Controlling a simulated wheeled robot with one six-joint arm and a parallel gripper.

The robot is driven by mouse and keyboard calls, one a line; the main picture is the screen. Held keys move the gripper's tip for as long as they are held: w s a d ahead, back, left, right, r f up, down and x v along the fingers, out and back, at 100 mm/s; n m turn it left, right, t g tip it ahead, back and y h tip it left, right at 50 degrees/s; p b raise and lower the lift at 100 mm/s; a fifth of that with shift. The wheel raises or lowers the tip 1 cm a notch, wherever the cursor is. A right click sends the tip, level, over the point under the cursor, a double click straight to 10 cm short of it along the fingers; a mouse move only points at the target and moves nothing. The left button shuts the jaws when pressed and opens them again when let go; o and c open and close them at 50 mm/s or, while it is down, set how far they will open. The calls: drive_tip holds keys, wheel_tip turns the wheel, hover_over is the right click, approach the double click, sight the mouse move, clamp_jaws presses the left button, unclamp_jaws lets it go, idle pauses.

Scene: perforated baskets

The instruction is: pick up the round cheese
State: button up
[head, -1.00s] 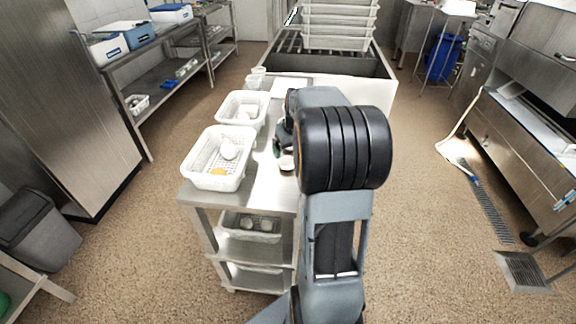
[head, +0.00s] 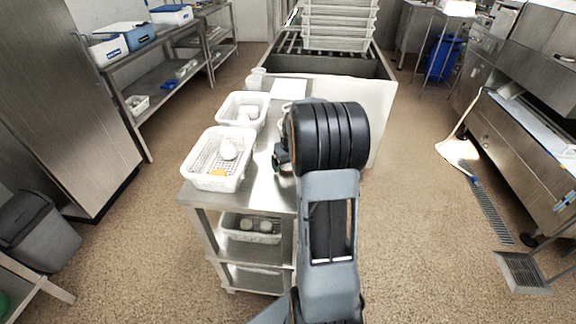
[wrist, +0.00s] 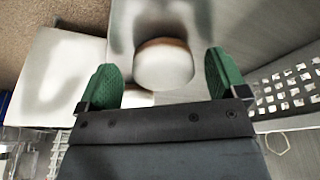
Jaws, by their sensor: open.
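A round, pale cheese-like piece with a brownish edge (wrist: 163,66) lies on the steel surface in the wrist view. My gripper (wrist: 162,78) is open, with one green finger pad on each side of it. A gap shows between the piece and each pad, so nothing is gripped. In the head view my gripper (head: 281,158) is low over the steel table, mostly hidden behind my arm. Only a small pale part of what seems to be the same piece shows beside it.
A white perforated basket (head: 190,173) at the table's front left holds a white piece (head: 228,148) and an orange piece (head: 217,173). A second basket (head: 229,119) stands behind it. In the wrist view a perforated basket wall (wrist: 287,90) is close on the right.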

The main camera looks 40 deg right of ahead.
drive_tip(key=shift+c, duration=0.2)
drive_tip(key=c, duration=1.1)
drive_tip(key=shift+r, duration=0.1)
